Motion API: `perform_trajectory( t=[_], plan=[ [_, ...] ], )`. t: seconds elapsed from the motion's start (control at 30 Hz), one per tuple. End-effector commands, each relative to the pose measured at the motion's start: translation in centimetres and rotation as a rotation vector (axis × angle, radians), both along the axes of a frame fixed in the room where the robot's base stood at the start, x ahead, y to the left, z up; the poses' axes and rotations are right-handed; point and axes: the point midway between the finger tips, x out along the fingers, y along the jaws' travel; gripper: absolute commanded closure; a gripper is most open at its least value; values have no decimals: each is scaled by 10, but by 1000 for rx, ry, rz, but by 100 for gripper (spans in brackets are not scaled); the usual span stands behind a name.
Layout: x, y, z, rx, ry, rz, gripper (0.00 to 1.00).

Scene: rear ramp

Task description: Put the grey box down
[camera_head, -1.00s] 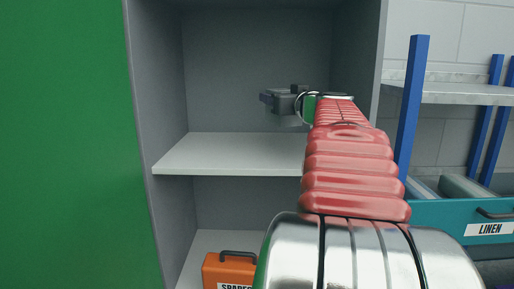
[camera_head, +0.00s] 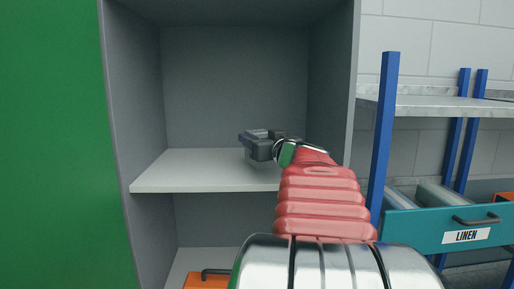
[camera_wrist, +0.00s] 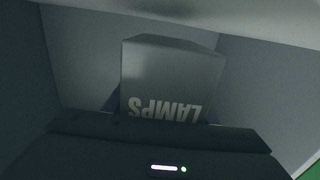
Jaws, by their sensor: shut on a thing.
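The grey box (camera_wrist: 170,78) fills the middle of the wrist view, with LAMPS lettering upside down on its face. My gripper (camera_head: 256,141) is shut on it; dark finger parts show at both sides of the box in the wrist view. In the head view my gripper is inside the open grey cabinet, at the white middle shelf (camera_head: 185,178). There the box is mostly hidden by my gripper and arm. I cannot tell whether the box touches the shelf.
The shelf is bare to the left of my gripper. The cabinet side wall (camera_head: 335,90) stands close on the right of my arm. An orange case (camera_head: 205,283) sits below. A blue-post rack (camera_head: 385,140) with a teal LINEN drawer (camera_head: 440,232) stands at right.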

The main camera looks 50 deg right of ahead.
Motion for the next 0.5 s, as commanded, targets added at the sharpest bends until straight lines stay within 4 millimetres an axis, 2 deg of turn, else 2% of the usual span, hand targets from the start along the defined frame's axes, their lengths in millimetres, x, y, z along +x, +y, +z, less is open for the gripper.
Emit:
perform_trajectory(
  t=[0.1, 0.2, 0.5],
  plan=[
    [0, 0, -16, 3, 0, 0, 80],
    [0, 0, -24, 2, -1, 0, 80],
    [0, 0, -26, 0, -1, 1, 80]
  ],
)
